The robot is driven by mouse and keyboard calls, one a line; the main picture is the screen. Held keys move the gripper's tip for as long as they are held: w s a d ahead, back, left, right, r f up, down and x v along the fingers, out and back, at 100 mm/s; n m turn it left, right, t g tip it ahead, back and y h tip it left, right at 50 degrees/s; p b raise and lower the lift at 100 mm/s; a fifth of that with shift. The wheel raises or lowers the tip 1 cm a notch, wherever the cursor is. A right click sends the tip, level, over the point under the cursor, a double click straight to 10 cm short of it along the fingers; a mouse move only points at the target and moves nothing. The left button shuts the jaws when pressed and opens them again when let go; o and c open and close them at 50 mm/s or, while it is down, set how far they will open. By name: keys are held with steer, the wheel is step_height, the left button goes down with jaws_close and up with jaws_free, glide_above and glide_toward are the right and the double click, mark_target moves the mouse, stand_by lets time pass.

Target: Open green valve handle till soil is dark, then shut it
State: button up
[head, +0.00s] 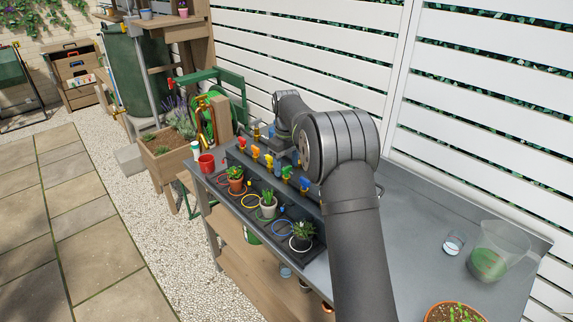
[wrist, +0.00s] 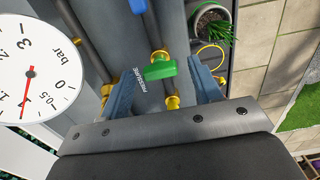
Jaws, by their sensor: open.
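The green valve handle (wrist: 160,69) lies crosswise over a pipe with yellow fittings in the wrist view. It also shows among the coloured valves in the head view (head: 286,172). My gripper (wrist: 163,88) is open, with one finger on each side of the green handle; I cannot tell whether either finger touches it. A potted plant (wrist: 210,18) stands at the top right of the wrist view, beyond a yellow ring. The potted plant in the middle of the bench row (head: 268,207) is small in the head view. How dark its soil is cannot be told.
A blue valve handle (wrist: 138,6) is close to the green one. A round pressure gauge (wrist: 35,65) is at the left. In the head view, a terracotta pot (head: 235,182) and another potted plant (head: 302,240) share the row. A clear jug (head: 497,250) stands at the right.

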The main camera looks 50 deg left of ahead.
steer(key=shift+c, duration=0.2)
steer(key=c, duration=1)
steer(key=shift+o, duration=0.3)
steer(key=shift+m, duration=0.3)
steer(key=m, duration=0.3)
steer(key=shift+m, duration=0.3)
steer(key=m, duration=1.3)
steer(key=shift+m, duration=0.3)
